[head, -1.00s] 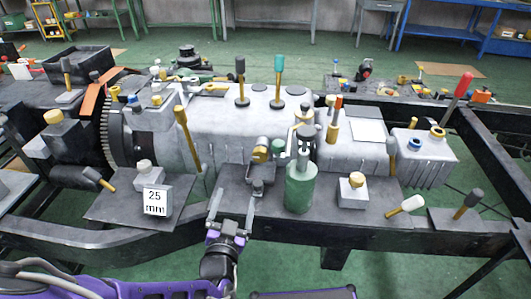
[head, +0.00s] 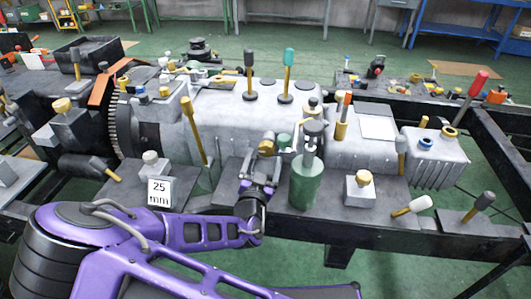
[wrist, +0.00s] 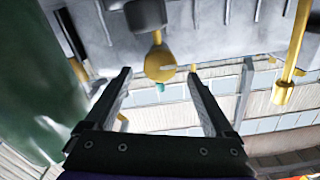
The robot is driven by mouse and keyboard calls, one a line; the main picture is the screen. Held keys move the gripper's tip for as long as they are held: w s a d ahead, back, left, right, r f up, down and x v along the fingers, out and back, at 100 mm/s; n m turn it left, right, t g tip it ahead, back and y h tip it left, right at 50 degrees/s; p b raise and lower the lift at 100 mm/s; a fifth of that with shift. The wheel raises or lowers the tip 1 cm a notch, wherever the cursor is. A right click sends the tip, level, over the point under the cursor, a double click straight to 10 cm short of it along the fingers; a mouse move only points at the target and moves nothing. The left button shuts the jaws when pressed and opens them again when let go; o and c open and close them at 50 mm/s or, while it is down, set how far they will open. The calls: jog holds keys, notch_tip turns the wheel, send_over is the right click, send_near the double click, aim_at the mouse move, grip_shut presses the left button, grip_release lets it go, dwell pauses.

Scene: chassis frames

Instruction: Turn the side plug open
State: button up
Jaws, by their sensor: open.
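The side plug appears to be the round brass fitting (head: 266,148) low on the near side of the grey gearbox housing (head: 228,125). In the wrist view the brass fitting (wrist: 159,64) has a dark cylindrical piece above it and a small teal tip below. My gripper (head: 262,178) is just below and in front of it in the head view. In the wrist view my gripper (wrist: 159,80) is open, with one finger on each side of the fitting's lower part. Contact cannot be told. The fingertips are partly hard to make out in the head view.
A green cylinder (head: 305,185) stands close to the right of my gripper and shows large at the left of the wrist view. A yellow-handled lever (head: 193,130) stands to the left. A "25 mm" block (head: 159,191) sits on the plate further left.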

aim_at(266, 151)
jog(key=shift+w+d, duration=0.2)
jog(key=shift+w, duration=0.7)
jog(key=shift+w+d, duration=0.15)
jog(key=shift+w, duration=0.7)
jog(key=c, duration=1.4)
